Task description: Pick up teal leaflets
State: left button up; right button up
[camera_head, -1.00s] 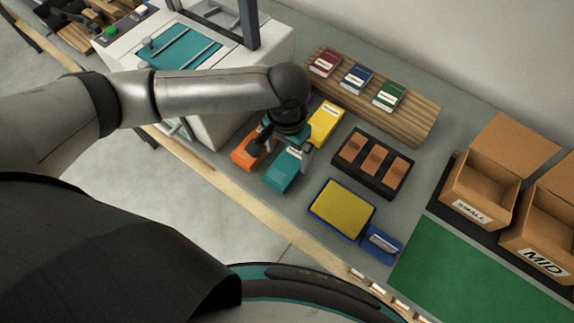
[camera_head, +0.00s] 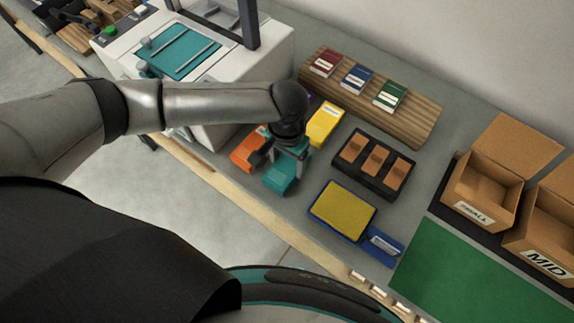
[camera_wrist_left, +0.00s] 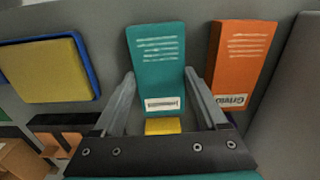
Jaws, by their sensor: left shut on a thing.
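The teal leaflets (camera_head: 279,178) lie as a stack on the grey table, between the orange leaflets (camera_head: 248,149) and the yellow pad. My left gripper (camera_head: 284,158) is over the stack's far part and hides some of it. In the left wrist view, the teal stack (camera_wrist_left: 157,60) shows white text lines and a white label. The left gripper's fingers (camera_wrist_left: 159,76) stand on its two long sides, shut on it. The stack appears to rest on the table. My right gripper is not in view.
Orange leaflets also show close beside a finger in the left wrist view (camera_wrist_left: 238,62). Yellow leaflets (camera_head: 325,122) lie just beyond the gripper. A yellow pad (camera_head: 342,208), black tray (camera_head: 348,178), wooden rack (camera_head: 420,118) and cardboard boxes (camera_head: 480,185) stand to the right. The green mat (camera_head: 470,275) is bare.

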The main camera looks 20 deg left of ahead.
pick_arm(q)
jog(key=c, duration=0.5)
jog(key=shift+r, duration=0.1)
jog(key=shift+c, duration=0.2)
